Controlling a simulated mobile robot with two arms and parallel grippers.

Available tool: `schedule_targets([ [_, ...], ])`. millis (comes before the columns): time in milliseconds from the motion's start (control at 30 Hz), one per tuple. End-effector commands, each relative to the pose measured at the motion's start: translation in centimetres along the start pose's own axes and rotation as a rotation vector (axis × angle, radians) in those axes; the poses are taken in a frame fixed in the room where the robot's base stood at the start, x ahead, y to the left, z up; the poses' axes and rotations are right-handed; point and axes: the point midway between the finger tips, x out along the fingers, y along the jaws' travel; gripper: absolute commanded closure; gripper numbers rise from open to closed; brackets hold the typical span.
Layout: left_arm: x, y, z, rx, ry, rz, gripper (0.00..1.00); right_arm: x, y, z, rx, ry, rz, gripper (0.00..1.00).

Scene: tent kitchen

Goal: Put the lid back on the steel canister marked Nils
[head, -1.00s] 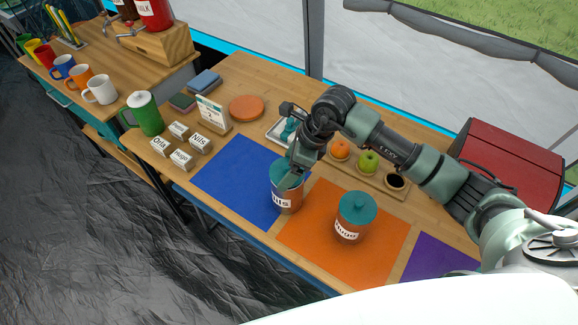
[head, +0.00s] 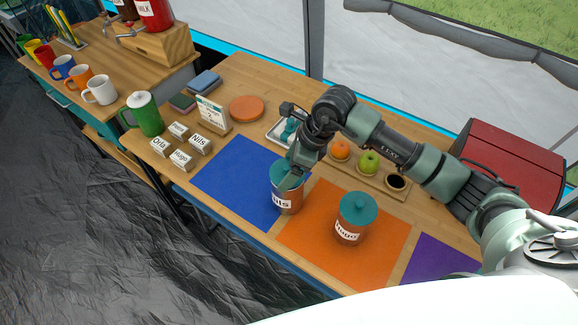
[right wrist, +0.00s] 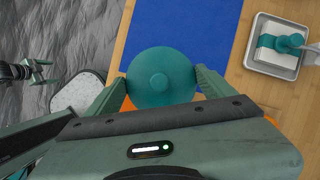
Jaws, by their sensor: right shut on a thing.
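The steel canister marked Nils (head: 287,203) stands upright at the border of the blue and orange mats, its label partly visible as "ils". Its teal lid (head: 278,174) is at the canister's top; I cannot tell whether it is fully seated. My right gripper (head: 292,178) is shut on this lid from above. In the right wrist view the round lid (right wrist: 160,78) with its small knob sits between the two fingers and hides the canister below. My left gripper (right wrist: 38,72) shows small at the left of the right wrist view, fingers apart and empty.
A second canister marked Hugo (head: 349,231), teal lid on, stands on the orange mat (head: 310,250). The blue mat (head: 232,175) has bare room. Name blocks (head: 181,160) and a green jug (head: 146,114) stand left. A fruit tray (head: 408,192) and red box (head: 510,165) lie right.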

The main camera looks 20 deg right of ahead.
Motion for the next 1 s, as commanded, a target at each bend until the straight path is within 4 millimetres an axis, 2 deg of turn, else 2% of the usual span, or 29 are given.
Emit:
schedule_targets([
  [1000, 0.65, -0.03, 0.09, 0.000, -0.001, -0.001, 0.21, 0.23, -0.04, -0.06, 0.000, -0.001, 0.000, 0.55],
])
